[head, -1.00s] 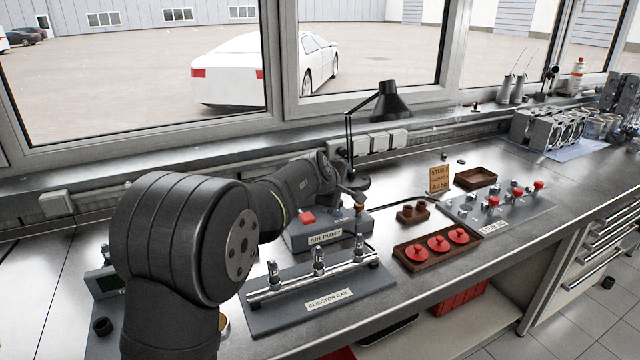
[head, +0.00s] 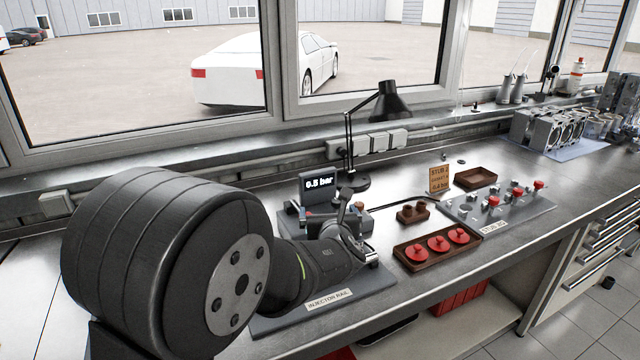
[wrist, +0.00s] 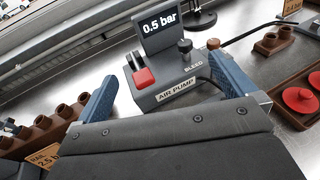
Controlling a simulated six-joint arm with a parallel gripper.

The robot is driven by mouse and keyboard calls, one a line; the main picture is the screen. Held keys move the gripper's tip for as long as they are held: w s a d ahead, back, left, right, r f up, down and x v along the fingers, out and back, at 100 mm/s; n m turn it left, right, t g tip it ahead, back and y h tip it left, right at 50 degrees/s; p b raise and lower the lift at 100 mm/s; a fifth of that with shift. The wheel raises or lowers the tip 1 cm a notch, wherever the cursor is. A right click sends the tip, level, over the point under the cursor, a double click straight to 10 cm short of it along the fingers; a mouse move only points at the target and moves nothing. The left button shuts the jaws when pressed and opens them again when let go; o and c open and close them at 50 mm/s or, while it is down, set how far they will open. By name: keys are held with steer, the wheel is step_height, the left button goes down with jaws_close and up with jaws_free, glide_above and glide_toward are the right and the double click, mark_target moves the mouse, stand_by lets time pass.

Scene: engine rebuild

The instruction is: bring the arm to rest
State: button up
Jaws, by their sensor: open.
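My gripper (head: 352,228) is over the far right part of the injector rail plate (head: 375,285), in front of the air pump, and my arm hides most of the rail. In the wrist view my gripper (wrist: 162,68) shows two blue fingers spread wide with nothing between them. The air pump (wrist: 175,88) stands beyond the fingers, with a red switch (wrist: 144,78), a bleed knob and a display (wrist: 160,25) reading 0.5 bar. In the head view the lit display (head: 320,184) stands behind my gripper.
A brown tray with red caps (head: 404,255), a small brown block (head: 412,212) and the stub plate (head: 535,207) lie to the right. A black lamp (head: 390,102) stands behind. A brown rack (wrist: 40,132) is left in the wrist view.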

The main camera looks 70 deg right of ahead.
steer(key=x, duration=0.8)
stand_by(0.5)
steer(key=v, duration=1)
steer(key=shift+d, duration=0.15)
steer(key=shift+x, duration=1.7)
